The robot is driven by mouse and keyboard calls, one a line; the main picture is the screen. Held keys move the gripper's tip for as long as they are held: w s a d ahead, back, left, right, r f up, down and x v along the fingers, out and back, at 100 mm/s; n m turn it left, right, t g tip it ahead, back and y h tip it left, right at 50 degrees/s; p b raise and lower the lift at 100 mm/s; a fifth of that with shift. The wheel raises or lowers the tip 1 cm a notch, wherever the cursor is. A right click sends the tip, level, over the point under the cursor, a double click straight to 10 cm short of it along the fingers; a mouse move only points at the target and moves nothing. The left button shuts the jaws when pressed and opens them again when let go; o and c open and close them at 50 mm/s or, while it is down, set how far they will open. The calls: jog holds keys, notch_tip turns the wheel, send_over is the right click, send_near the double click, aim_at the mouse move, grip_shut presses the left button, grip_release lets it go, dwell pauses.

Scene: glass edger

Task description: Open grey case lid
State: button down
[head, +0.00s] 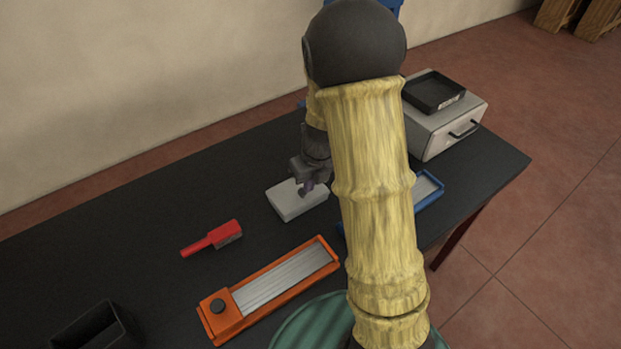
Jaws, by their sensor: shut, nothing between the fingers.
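A small light grey case (289,204) lies on the black table, and its lid looks closed. My gripper (306,190) is shut and empty, pointing down at the top right part of the case. Its fingertips are over the lid or touching it; I cannot tell which. My gripper and arm hide part of the case's far and right sides.
A red-handled brush (213,238) and an orange tray (272,287) lie left of my arm. A black open bin (93,330) is at the lower left. A blue tray (430,190) is partly behind my arm. A grey drawer box (436,136) carries a black tray (433,91).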

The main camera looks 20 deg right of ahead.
aim_at(305, 203)
jog(key=f, duration=0.6)
jog(key=shift+w+a, duration=0.3)
jog(key=shift+w, duration=0.05)
